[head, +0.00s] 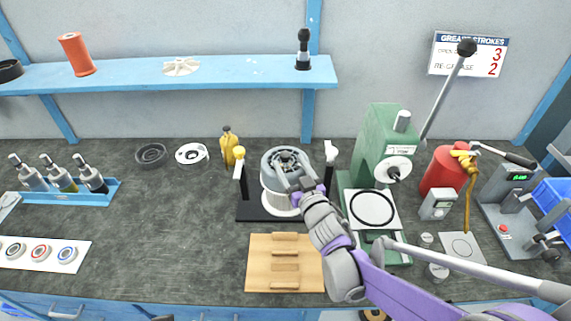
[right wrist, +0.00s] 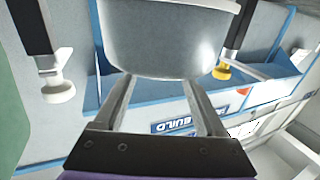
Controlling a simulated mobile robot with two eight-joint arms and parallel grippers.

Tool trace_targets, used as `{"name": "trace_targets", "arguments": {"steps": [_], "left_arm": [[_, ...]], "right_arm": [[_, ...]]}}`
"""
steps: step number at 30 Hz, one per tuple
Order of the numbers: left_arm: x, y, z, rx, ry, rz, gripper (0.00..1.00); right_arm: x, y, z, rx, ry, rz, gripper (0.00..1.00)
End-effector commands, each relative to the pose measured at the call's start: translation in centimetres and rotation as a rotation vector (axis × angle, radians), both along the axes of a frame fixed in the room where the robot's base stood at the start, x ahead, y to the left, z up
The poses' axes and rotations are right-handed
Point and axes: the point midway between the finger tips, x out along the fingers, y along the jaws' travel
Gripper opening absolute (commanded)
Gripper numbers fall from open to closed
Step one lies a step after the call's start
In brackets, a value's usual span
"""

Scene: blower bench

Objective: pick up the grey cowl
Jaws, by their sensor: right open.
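A grey, rounded housing that looks like the cowl (head: 270,162) stands upright between two posts on a black base, with a finned ring inside its open top and a paler lower part. My right gripper (head: 297,187) is open at its near right side, and the fingers hide part of it. In the right wrist view a smooth grey curved body (right wrist: 170,40) fills the top, beyond the open fingers (right wrist: 160,85). Nothing is held between them. Whether the fingertips touch it I cannot tell. My left gripper is not in view.
The black base (head: 258,212) carries a post with a yellow knob (head: 239,155) at left and one with a white knob (head: 331,150) at right. A wooden board (head: 258,262) lies in front.

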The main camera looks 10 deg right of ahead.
Motion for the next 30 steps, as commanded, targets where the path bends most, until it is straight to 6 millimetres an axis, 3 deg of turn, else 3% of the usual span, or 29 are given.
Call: {"name": "trace_targets", "arguments": {"steps": [8, 17, 27, 30], "left_arm": [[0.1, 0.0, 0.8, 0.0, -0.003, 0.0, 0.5], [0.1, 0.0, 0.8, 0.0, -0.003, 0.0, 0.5], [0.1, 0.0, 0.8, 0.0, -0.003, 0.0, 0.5], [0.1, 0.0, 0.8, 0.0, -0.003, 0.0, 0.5]], "right_arm": [[3.9, 0.7, 0.4, 0.001, -0.001, 0.001, 0.73], [4.3, 0.8, 0.3, 0.001, 0.0, 0.0, 0.73], [4.3, 0.7, 0.3, 0.001, 0.0, 0.0, 0.12], [4.3, 0.7, 0.3, 0.001, 0.0, 0.0, 0.0]]}}
